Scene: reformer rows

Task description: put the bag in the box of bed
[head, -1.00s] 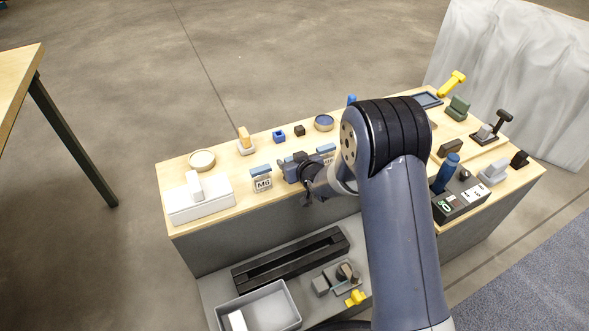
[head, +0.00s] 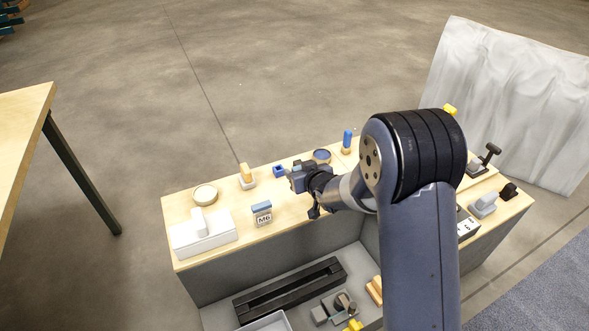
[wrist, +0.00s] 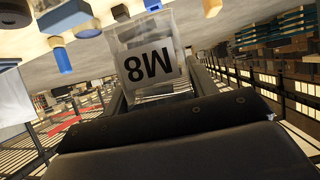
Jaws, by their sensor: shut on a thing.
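A clear bag labelled M8 (wrist: 150,65) is held between my gripper's fingers in the wrist view, its label upside down in the picture. My gripper (head: 294,179) is shut on it, above the wooden bench top in the head view. The bag is mostly hidden by the gripper there. A second bag, labelled M6 with a blue top (head: 262,213), stands on the bench to the left. A grey open box (head: 265,322) is on the lower shelf, cut by the bottom edge. I cannot tell which box is the bed's.
A white box (head: 190,240) with a white handle-like piece stands at the bench's left end. A round dish (head: 205,194), a blue cube (head: 279,170) and a blue-topped peg (head: 347,140) line the back. A black slotted rail (head: 290,288) lies on the lower shelf.

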